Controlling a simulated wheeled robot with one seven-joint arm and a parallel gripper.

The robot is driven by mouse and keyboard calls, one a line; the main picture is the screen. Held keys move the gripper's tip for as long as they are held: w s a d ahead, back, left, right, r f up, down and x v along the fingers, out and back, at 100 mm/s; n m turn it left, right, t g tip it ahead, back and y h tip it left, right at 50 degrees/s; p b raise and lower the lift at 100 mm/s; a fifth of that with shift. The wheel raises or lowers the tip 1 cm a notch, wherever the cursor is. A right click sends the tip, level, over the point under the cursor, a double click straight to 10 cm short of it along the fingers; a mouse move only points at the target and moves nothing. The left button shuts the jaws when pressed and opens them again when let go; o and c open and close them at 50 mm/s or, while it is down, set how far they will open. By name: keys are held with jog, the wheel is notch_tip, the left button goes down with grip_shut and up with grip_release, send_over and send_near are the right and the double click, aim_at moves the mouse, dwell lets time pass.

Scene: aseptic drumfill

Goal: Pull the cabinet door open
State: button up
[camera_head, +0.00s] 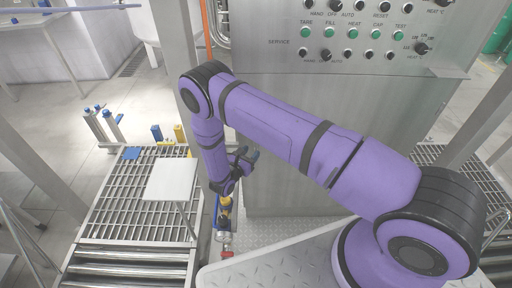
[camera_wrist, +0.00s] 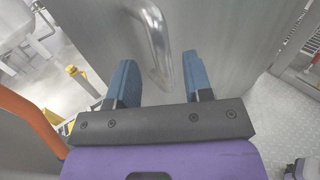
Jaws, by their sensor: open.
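The brushed-steel cabinet (camera_head: 292,182) stands in front of me in the head view, under a sloped control panel. Its steel face (camera_wrist: 230,35) fills much of the wrist view. A curved metal bar handle (camera_wrist: 157,45) stands off this face. My gripper (camera_wrist: 158,64) is open, with its two blue fingers apart. In the wrist view the handle shows between and beyond the fingertips; I cannot tell whether it touches either finger. In the head view my gripper (camera_head: 246,156) is beside the cabinet's left part, and the handle is not clearly visible there.
The control panel (camera_head: 352,38) has several green buttons and black knobs. A roller conveyor (camera_head: 130,258) and grating lie to the left, with a pale square plate (camera_head: 171,180) above them. A steel post (camera_head: 188,100) stands close to my arm. Yellow and red fittings (camera_head: 225,222) are below my gripper.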

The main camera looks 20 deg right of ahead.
aim_at(255, 148)
jog(key=shift+x, duration=2.15)
grip_shut()
